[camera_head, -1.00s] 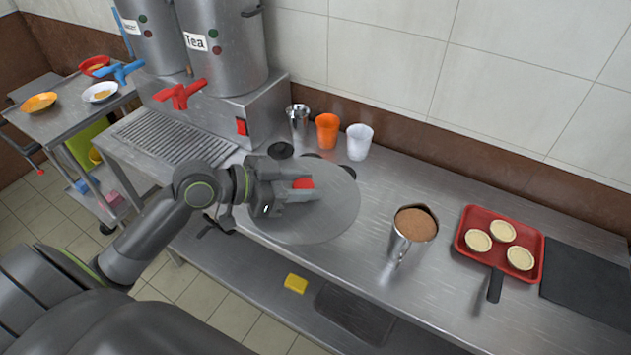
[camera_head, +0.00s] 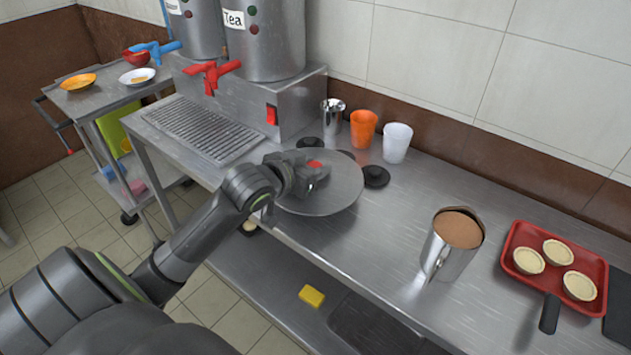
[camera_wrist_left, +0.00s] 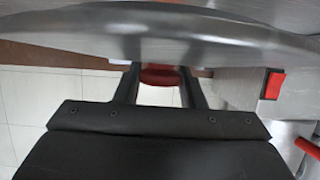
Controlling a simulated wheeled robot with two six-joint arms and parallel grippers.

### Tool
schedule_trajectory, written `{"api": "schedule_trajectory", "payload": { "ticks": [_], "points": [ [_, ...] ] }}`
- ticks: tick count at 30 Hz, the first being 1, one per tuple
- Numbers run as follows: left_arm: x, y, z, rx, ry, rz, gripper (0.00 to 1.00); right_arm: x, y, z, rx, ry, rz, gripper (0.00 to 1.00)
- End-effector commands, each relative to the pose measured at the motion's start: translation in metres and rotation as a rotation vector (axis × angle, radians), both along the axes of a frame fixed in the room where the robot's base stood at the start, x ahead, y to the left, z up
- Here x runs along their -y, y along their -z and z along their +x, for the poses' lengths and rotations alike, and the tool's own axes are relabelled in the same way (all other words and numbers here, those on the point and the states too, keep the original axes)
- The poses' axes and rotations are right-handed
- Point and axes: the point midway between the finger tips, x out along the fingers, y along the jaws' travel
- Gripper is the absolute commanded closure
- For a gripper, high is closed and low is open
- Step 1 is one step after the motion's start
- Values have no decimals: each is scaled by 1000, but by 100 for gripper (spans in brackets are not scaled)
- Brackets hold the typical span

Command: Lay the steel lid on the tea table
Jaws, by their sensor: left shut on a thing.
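The steel lid (camera_head: 338,188) is a round grey disc with a red knob (camera_head: 314,164). My left gripper (camera_head: 309,174) is shut on the red knob. In the head view the lid overlaps the left part of the steel tea table (camera_head: 390,240); I cannot tell whether it touches the top. In the left wrist view the lid (camera_wrist_left: 150,38) spans the top, with the knob (camera_wrist_left: 159,75) between the fingers (camera_wrist_left: 159,88). My right gripper is not in view.
Dark round pieces, one of them (camera_head: 375,177), lie close behind the lid. A steel cup (camera_head: 332,117), orange cup (camera_head: 363,128) and white cup (camera_head: 396,142) stand at the back. A filled steel jug (camera_head: 448,250) and red tray (camera_head: 598,268) are to the right.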

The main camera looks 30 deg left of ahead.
Motion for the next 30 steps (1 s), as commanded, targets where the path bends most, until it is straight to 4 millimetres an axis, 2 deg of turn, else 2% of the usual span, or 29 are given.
{"api": "schedule_trajectory", "payload": {
  "ticks": [4,9,16,17,21,30],
  "points": [
    [1,12,0,1,1,-3,93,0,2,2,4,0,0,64],
    [1,37,0,1,1,-1,93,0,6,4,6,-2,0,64],
    [0,39,0,2,2,1,93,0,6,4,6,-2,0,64],
    [0,40,0,0,1,1,60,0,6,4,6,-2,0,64],
    [0,40,0,1,1,0,42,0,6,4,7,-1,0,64],
    [0,39,-1,1,2,1,42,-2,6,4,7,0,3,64]
  ]
}}
